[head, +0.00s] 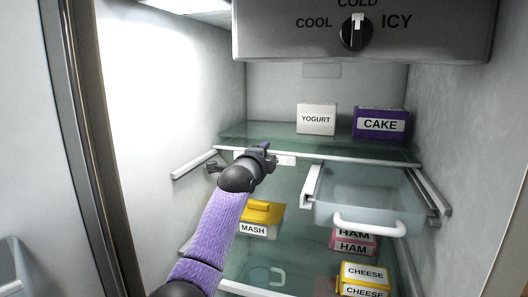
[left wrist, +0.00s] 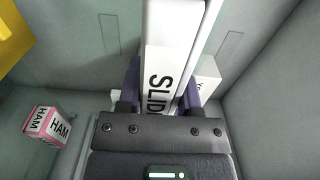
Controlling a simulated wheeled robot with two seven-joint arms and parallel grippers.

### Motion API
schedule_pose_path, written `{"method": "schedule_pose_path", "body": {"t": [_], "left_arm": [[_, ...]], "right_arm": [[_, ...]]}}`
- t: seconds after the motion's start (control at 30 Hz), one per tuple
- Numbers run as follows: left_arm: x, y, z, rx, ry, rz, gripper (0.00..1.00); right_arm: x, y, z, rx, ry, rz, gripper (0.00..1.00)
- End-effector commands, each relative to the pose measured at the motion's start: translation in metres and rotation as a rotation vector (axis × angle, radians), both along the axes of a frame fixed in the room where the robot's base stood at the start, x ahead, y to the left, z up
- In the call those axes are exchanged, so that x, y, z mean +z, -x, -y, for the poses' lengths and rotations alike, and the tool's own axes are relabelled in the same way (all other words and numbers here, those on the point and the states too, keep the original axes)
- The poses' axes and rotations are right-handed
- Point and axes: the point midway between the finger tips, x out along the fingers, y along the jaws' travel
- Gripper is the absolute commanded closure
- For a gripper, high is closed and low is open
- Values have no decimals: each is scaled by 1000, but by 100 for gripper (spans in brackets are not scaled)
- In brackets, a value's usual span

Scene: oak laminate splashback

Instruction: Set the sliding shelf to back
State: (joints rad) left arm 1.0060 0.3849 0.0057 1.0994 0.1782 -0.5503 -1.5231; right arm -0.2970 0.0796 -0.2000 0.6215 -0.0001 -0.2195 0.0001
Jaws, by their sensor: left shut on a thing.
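The sliding shelf (head: 268,133) is a glass panel with a white front edge, inside a fridge at mid-height. Its side rails run forward past its front edge on the left and right. My left gripper (head: 268,155) is at the left part of that front edge. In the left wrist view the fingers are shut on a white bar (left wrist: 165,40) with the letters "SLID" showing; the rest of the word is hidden. The shelf's back edge is hard to make out. My right gripper is not in view.
A white yogurt box (head: 316,119) and a purple cake box (head: 381,123) stand on the shelf. Below are a clear drawer (head: 365,195) with a white handle, a yellow mash box (head: 253,229), ham boxes (head: 353,249) and cheese boxes (head: 365,273). A temperature dial (head: 355,33) is above.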

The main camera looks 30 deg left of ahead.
Motion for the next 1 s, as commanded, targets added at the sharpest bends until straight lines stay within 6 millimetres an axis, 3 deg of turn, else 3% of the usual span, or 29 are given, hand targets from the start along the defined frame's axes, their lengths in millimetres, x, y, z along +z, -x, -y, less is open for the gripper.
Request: {"method": "schedule_pose_path", "body": {"t": [0.03,0.37,0.4,0.5,1.0], "left_arm": [[-9,-1,1,-2,4,-23,100],[-10,-1,1,-3,4,-23,100],[-10,-1,1,-3,4,-23,47],[-9,-1,1,-2,4,-20,29],[-4,0,1,-1,2,-7,29]], "right_arm": [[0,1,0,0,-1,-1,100],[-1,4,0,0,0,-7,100],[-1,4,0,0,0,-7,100],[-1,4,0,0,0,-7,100],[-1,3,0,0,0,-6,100]]}}
